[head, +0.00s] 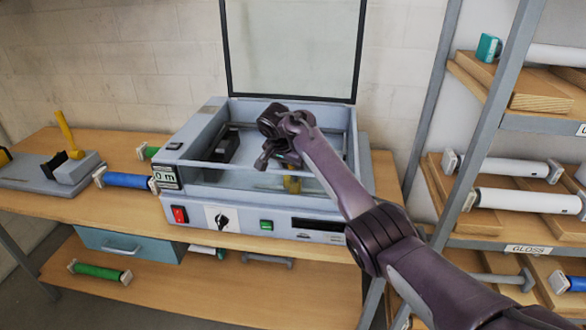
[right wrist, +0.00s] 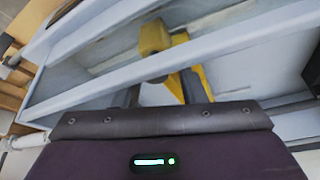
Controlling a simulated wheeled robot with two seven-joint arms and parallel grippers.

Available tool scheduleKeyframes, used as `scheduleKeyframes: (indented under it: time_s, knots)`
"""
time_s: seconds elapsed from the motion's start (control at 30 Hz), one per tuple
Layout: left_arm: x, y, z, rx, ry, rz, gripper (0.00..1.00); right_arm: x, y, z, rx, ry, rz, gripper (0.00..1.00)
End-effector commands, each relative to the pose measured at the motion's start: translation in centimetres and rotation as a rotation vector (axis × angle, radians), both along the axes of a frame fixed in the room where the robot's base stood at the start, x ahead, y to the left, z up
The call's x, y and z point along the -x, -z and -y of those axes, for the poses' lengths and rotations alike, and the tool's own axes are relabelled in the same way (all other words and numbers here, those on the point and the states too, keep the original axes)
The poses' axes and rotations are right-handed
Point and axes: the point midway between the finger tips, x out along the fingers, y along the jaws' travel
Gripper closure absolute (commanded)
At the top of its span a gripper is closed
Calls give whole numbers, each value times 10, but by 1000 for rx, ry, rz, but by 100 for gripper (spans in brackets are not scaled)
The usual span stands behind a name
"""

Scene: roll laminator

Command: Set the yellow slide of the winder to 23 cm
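A yellow slide (head: 292,185) sits inside the grey open-topped machine (head: 190,217), near its front wall and right of the middle. The right wrist view shows a yellow block (right wrist: 155,38) and yellow strips beside a pale rail, just beyond my gripper's dark body. My right gripper (head: 264,160) reaches over the machine's front wall, above and left of the yellow slide. I see a gap between it and the slide in the head view. Its fingertips are unclear, so its opening cannot be told. No scale figures are readable near the slide. My left gripper is out of view.
The machine's clear lid (head: 290,45) stands raised. Its front has a red switch (head: 180,214), a dial (head: 221,219) and a green switch (head: 266,225). A blue roll (head: 126,180) lies left of it. A shelf rack with white rolls (head: 515,199) stands close on the right.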

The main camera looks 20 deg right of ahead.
Motion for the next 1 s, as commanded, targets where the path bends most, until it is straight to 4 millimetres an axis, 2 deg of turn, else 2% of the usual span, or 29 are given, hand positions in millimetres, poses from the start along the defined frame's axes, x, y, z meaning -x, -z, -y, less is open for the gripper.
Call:
scheduleKeyframes:
  time_s: [0.37, 0.47, 0.8, 1.0]
  knots:
    - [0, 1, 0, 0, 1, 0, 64, 0, -1, 0, -1, 0, 3, 65]
    - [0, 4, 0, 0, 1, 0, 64, 1, -7, -3, -2, -1, 5, 65]
    - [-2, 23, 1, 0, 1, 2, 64, 13, -57, -20, -2, -3, 6, 65]
    - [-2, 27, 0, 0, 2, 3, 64, 17, -71, -25, -3, -2, 2, 65]
